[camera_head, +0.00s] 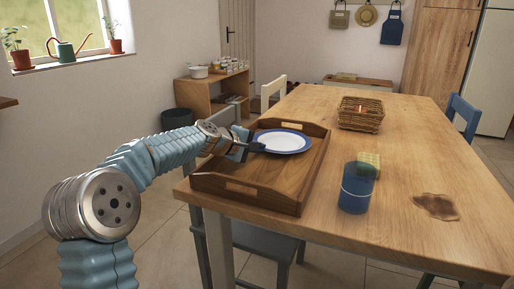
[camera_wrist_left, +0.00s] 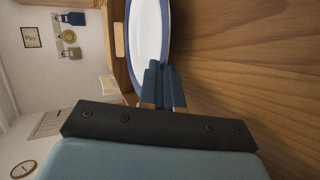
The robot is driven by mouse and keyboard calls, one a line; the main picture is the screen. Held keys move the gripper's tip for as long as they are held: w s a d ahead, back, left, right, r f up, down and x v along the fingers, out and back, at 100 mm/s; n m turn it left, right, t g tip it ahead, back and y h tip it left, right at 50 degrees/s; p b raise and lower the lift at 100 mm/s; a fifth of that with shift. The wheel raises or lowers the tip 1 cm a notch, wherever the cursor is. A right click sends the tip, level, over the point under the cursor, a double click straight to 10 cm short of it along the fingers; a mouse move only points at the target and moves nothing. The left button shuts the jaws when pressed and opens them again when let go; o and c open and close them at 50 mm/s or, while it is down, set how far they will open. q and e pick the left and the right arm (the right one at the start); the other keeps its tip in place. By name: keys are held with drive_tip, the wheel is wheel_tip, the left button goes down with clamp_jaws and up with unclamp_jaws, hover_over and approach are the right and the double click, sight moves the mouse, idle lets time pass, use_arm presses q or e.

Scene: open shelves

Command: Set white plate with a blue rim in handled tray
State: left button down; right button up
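The white plate with a blue rim (camera_head: 284,141) is over the far half of the wooden handled tray (camera_head: 262,196) and looks about level. I cannot tell whether its underside touches the tray floor. My left gripper (camera_head: 257,147) reaches over the tray's left side, with its fingers at the plate's near left rim. In the left wrist view the fingers (camera_wrist_left: 162,86) are close together on the rim of the plate (camera_wrist_left: 147,40), hiding that end of it. My right gripper is not in view.
The tray stands on the left edge of a wooden table (camera_head: 400,180). A blue cup (camera_head: 356,188) stands right of the tray, with a yellowish block (camera_head: 370,160) behind it. A wicker basket (camera_head: 361,114) is farther back. A brown stain (camera_head: 436,206) marks the right side.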

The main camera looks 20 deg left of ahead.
use_arm(q)
drive_tip(key=c, duration=1.2)
unclamp_jaws()
drive_tip(key=shift+c, duration=0.2)
drive_tip(key=shift+f, duration=0.1)
drive_tip(key=b+v, duration=0.1)
drive_tip(key=v, duration=1.3)
drive_tip(key=shift+w, duration=0.1)
